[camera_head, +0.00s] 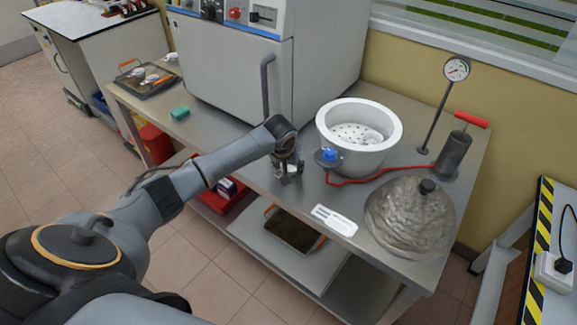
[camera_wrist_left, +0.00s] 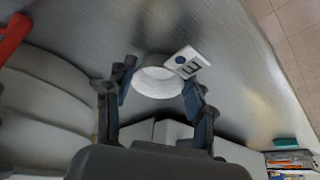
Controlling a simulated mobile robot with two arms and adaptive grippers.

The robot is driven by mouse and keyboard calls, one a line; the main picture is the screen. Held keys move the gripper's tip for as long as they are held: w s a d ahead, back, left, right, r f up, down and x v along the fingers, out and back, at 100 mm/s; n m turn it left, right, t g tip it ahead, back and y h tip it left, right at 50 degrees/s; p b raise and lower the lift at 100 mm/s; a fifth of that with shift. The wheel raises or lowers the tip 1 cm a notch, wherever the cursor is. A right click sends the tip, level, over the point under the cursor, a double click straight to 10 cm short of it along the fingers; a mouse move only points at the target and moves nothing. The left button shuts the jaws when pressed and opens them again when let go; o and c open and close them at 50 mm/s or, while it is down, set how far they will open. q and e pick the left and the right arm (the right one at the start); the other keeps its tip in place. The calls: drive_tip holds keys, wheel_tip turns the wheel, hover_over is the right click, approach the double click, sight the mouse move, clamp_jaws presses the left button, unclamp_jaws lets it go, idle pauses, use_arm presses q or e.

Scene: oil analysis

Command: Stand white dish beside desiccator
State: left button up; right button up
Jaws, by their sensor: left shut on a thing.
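My left gripper (camera_head: 288,174) is low over the front middle of the steel table. It is shut on a small round white dish (camera_wrist_left: 158,83), which sits between the fingers in the wrist view. In the head view the dish is mostly hidden by the fingers, and I cannot tell whether it touches the table. The desiccator (camera_head: 388,118) is a large white bowl with a perforated plate inside, open, just right of my gripper. Its pale wall (camera_wrist_left: 40,97) fills the left of the wrist view. My right gripper is not in view.
A blue-knobbed valve (camera_head: 329,156) with a red hose lies between gripper and bowl. A glass lid (camera_head: 410,218) and a white card (camera_head: 334,220) lie front right. A pump (camera_head: 454,154) and gauge (camera_head: 456,69) stand right. An oven (camera_head: 226,62) stands behind; a teal block (camera_head: 180,113) lies left.

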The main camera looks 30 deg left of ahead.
use_arm(q)
drive_tip(key=shift+f, duration=0.15)
drive_tip(key=o, duration=1.2)
drive_tip(key=shift+c, duration=0.2)
drive_tip(key=v, duration=1.2)
